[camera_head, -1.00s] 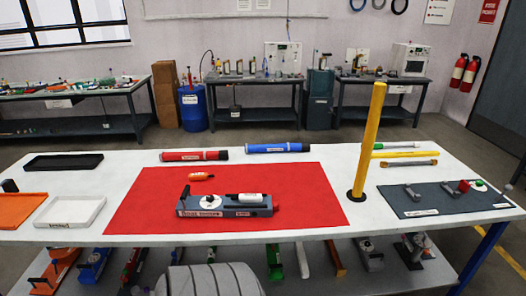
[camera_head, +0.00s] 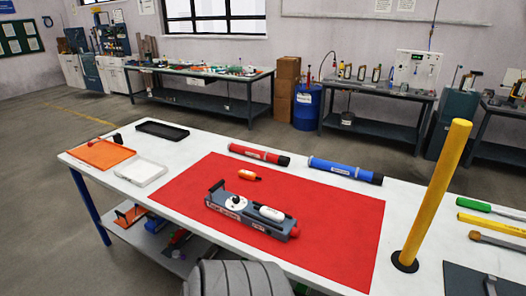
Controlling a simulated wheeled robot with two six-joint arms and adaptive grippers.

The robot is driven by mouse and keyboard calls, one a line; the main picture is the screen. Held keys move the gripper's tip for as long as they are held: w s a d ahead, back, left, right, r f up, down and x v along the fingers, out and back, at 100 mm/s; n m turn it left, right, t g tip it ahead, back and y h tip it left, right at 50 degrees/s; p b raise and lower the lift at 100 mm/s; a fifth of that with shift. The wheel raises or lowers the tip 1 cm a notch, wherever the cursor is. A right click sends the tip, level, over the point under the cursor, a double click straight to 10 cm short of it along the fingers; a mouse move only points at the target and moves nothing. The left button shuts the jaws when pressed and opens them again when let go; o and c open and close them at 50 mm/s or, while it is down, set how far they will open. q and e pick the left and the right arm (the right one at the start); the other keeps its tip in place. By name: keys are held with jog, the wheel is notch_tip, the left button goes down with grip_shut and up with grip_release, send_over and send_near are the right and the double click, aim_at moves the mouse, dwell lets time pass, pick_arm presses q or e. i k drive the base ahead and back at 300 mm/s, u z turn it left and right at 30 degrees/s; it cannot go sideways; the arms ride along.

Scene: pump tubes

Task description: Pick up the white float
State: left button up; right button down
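The white float (camera_head: 271,213) is a small white cylinder with a dark marking. It lies on top of a grey-blue pump fixture (camera_head: 248,221) with a round white dial and a red end. The fixture sits on the red mat (camera_head: 330,224) near the middle of the table. An orange float (camera_head: 249,175) lies on the mat behind the fixture. Neither of my grippers shows in the head view.
A white tray (camera_head: 141,182), an orange tray (camera_head: 84,164) and a black tray (camera_head: 160,125) are at the table's left. Red (camera_head: 258,154) and blue (camera_head: 345,171) tubes lie along the back edge. A tall yellow post (camera_head: 440,185) stands right of the mat. The mat's right part is clear.

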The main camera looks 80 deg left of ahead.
aim_at(276, 216)
jog(key=u, duration=0.75)
jog(key=i, duration=0.8)
jog(key=u, duration=0.95)
